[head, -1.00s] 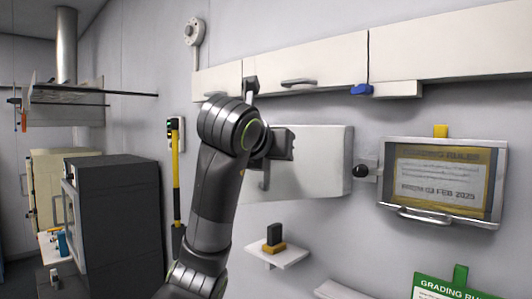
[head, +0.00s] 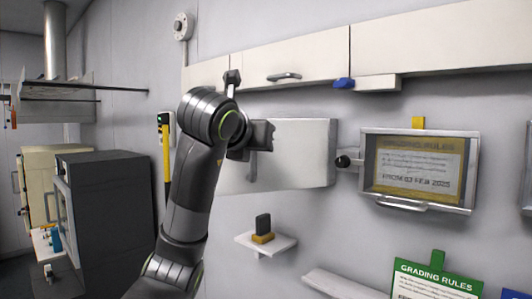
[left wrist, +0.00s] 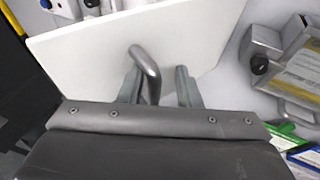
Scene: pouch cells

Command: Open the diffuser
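A flat white panel (head: 310,155) with a bar handle stands out from the wall; nothing labels it as the diffuser. In the left wrist view, the panel (left wrist: 195,40) fills the upper middle, with its curved metal handle (left wrist: 147,72) facing me. My left gripper (left wrist: 158,87) is at that handle, its two fingers apart on either side of it, with a gap on the right. In the head view, my left gripper (head: 260,136) is at the panel's left part, its fingertips hard to make out. My right gripper is in neither view.
A framed translucent cover (head: 420,170) with a lower handle hangs over a grading rules notice at right. White wall cabinets (head: 300,63) run above the panel. A small shelf (head: 265,243) sits below it. A dark cabinet (head: 110,205) stands at left.

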